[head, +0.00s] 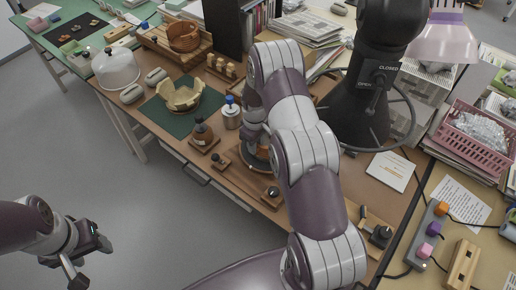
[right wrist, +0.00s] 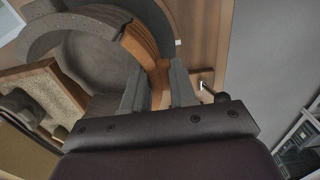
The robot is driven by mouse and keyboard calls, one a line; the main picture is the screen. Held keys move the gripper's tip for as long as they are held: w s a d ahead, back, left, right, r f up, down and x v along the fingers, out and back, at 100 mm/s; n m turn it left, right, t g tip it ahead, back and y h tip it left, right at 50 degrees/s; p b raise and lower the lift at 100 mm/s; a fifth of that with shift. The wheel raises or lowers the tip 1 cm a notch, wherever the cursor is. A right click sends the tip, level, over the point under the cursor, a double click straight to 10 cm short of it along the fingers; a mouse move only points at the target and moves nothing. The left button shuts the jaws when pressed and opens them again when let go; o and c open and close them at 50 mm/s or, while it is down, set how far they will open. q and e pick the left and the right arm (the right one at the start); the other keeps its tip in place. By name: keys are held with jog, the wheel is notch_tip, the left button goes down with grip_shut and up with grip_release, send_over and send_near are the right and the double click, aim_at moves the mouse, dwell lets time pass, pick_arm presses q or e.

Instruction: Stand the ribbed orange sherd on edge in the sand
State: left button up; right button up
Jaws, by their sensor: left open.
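The ribbed orange sherd (right wrist: 146,48) shows in the right wrist view as a curved orange-brown piece with its edge toward the camera. Its near end runs down between the fingers of my right gripper (right wrist: 159,76), which looks shut on it. I cannot tell whether the sherd touches the sand. My left gripper (head: 88,265) is open and empty above the floor, away from the table.
A pale assembled bowl (head: 180,94) sits on a green mat (head: 160,119).

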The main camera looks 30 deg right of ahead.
jog(key=shift+r+p, duration=2.55)
jog(key=shift+r, duration=1)
